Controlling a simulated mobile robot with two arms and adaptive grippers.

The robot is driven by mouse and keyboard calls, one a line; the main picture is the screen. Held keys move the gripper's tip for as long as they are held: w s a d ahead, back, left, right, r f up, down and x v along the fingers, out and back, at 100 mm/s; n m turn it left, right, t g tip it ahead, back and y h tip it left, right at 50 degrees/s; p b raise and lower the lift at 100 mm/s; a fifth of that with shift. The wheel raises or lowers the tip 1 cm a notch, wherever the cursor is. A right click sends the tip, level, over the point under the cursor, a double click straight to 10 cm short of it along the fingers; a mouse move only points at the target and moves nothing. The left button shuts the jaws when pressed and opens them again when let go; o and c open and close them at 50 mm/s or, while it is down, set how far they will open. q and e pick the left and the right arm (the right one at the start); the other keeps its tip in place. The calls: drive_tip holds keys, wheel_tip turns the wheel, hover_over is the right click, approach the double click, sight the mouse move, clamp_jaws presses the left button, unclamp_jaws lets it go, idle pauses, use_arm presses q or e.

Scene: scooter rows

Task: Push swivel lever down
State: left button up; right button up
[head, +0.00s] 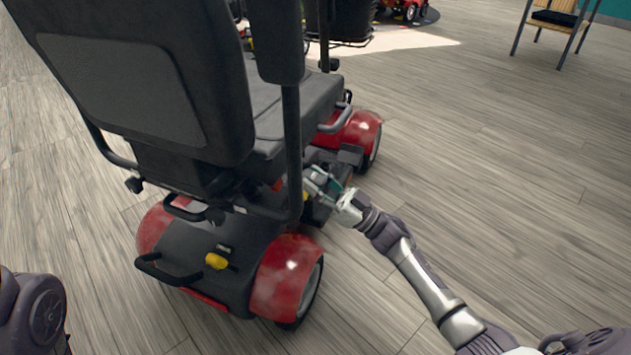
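A red and black mobility scooter (195,250) stands in the middle left of the head view, its black seat (115,85) towards me. My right gripper (318,182) is low at the scooter's right side, below the seat and just above the red rear fender. A small yellow part (305,196) shows right beside its fingers. The fingers are small and partly covered by the seat's post, so I cannot tell if they are open or touching anything. I cannot clearly make out the swivel lever under the seat. My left gripper is out of view.
An armrest (275,40) hangs above my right gripper. Wood-look floor (500,150) is open to the right. A chair (552,25) and another red scooter (405,8) stand far back.

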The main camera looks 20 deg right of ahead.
drive_tip(key=o, duration=0.4)
drive_tip(key=shift+f, duration=0.1)
drive_tip(key=shift+o, duration=0.2)
drive_tip(key=v, duration=1.2)
